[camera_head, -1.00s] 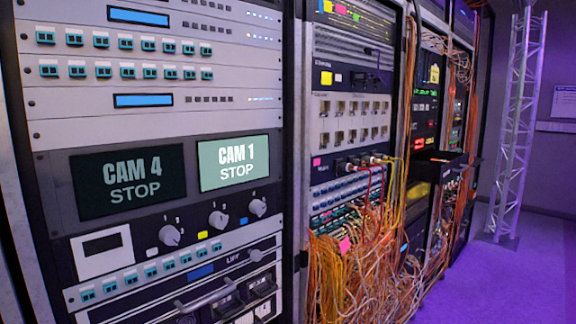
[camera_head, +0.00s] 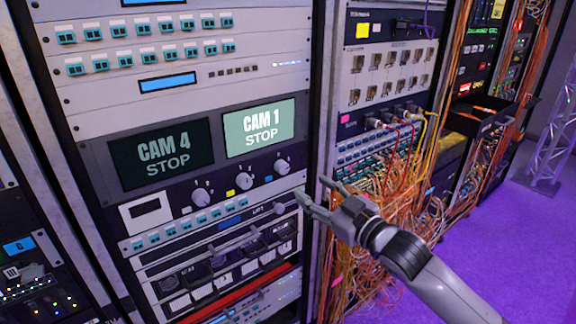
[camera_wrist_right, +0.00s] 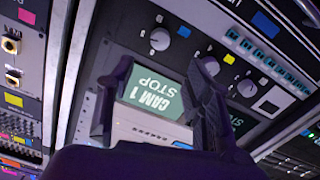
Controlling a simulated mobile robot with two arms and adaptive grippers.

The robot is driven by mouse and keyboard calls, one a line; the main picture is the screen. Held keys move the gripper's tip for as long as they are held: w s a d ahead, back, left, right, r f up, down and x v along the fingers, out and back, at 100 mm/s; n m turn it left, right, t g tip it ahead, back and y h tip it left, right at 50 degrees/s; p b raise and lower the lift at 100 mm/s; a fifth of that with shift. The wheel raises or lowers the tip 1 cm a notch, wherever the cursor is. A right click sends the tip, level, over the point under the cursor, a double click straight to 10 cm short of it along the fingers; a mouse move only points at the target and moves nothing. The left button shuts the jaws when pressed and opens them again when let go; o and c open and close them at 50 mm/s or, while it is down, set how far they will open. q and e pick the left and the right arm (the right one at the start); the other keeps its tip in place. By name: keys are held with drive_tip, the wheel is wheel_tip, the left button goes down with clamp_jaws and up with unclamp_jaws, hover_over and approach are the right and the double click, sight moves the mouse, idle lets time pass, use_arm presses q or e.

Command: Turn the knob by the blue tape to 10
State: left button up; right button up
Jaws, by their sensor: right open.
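Three grey knobs sit in a row on the dark panel below the CAM screens. The rightmost knob (camera_head: 282,167) has a small blue tape (camera_head: 268,179) at its lower left. In the right wrist view this knob (camera_wrist_right: 160,39) is the leftmost, beside the blue tape (camera_wrist_right: 184,31). My right gripper (camera_head: 314,190) is open and empty, to the right of and below that knob in the head view, not touching it. In the right wrist view its two fingers (camera_wrist_right: 160,85) are spread, with the CAM 1 screen showing between them. My left gripper is not in view.
The middle knob (camera_head: 244,181) has yellow tape (camera_head: 230,193); the left knob (camera_head: 202,195) is close by. A row of switches (camera_head: 195,225) and a drawer handle lie below. Orange cables (camera_head: 400,205) hang from the rack at right. Purple floor (camera_head: 480,240) is clear.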

sight(285, 169)
drive_tip(key=p+x, duration=0.2)
drive_tip(key=x, duration=0.9)
clamp_jaws()
idle(0.3)
